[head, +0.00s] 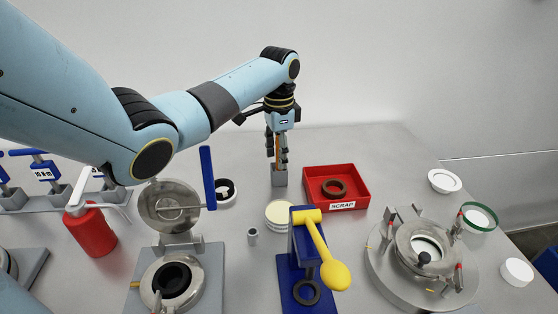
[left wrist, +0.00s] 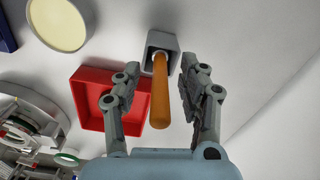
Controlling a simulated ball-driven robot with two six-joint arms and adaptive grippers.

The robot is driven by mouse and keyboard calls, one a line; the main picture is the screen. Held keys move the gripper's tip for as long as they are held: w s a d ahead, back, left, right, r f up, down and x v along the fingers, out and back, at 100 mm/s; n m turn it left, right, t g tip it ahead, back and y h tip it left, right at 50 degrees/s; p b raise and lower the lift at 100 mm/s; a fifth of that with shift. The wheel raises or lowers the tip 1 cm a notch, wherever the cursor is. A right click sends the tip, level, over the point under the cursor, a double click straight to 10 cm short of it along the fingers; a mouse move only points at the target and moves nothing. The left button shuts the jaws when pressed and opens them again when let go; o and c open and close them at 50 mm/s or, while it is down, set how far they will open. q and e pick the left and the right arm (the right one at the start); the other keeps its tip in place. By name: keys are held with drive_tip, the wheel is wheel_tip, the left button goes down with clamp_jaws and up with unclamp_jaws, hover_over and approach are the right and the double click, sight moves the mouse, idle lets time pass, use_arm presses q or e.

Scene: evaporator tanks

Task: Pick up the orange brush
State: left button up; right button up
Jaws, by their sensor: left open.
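The orange brush (left wrist: 160,95) stands upright in a small grey square holder (left wrist: 162,42). In the head view only a thin strip of the brush (head: 277,148) shows between my fingers, above the grey holder (head: 279,176). My left gripper (head: 277,155) points down over the holder. In the left wrist view its two fingers (left wrist: 153,88) are apart, one on each side of the brush handle, with a gap visible on both sides. The brush's lower end is hidden in the holder. My right gripper is not in view.
A red scrap tray (head: 336,201) with a brown ring stands right beside the holder. A cream-lidded round dish (head: 281,214) and a blue press with a yellow lever (head: 328,262) stand in front. A black-and-white ring (head: 222,191) lies to the left. The table behind is clear.

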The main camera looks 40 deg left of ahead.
use_arm(q)
drive_tip(key=shift+c, duration=0.4)
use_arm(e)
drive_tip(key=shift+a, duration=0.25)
use_arm(q)
drive_tip(key=shift+c, duration=1.3)
clamp_jaws()
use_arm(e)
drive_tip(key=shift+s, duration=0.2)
use_arm(q)
drive_tip(key=shift+r, duration=0.1)
drive_tip(key=shift+r, duration=0.4)
wheel_tip(320, 180, up, 12)
drive_tip(key=shift+f+b, duration=0.2)
drive_tip(key=shift+b, duration=0.2)
drive_tip(key=shift+r+p, duration=2.6)
drive_tip(key=shift+r, duration=0.15)
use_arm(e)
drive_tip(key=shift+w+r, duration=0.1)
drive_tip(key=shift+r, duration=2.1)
